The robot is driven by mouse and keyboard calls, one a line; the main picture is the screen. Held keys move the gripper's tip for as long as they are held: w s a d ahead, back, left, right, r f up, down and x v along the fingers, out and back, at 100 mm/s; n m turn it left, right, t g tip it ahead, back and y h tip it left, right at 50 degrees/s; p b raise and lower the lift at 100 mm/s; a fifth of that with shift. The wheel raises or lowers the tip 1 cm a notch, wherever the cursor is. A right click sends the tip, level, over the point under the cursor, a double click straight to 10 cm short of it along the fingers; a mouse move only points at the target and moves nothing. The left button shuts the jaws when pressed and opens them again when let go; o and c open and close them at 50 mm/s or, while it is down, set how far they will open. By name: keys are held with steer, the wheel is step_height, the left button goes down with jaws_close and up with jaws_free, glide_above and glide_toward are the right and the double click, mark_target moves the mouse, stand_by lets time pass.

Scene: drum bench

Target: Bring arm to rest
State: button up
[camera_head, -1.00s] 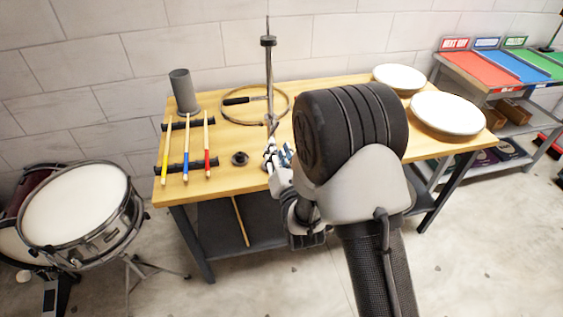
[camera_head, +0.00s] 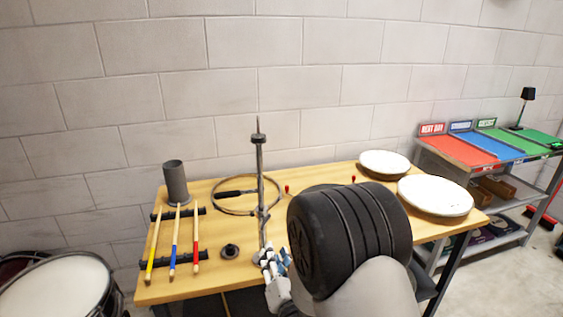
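My gripper (camera_head: 272,264) is in the head view at the front edge of the wooden bench (camera_head: 210,285), low beside the foot of an upright metal stand (camera_head: 260,190). Its fingers are small and partly hidden, and I cannot tell whether they are open or shut. My arm's large dark joint covers the middle right of the bench and hides what lies behind it.
Yellow, blue and red sticks (camera_head: 173,245) lie on dark racks at left, near a grey cup (camera_head: 176,182). A hoop (camera_head: 232,208) lies behind. White drumheads (camera_head: 435,195) are at right. A drum (camera_head: 55,290) stands lower left, a shelf (camera_head: 480,165) far right.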

steer(key=s+d+r+m+g+h, duration=0.3)
steer(key=s+d+r+m+g, duration=0.45)
steer(key=m, duration=0.85)
steer(key=s+d+r+m+g+h, duration=0.1)
steer(key=s+d+m, duration=0.3)
steer(key=s+m, duration=0.4)
steer(key=s+d+r+m+g, duration=0.2)
steer(key=s+m, duration=0.6)
steer(key=s, duration=0.8)
steer(key=d+g, duration=0.2)
steer(key=d, duration=0.1)
steer(key=shift+h, duration=0.4)
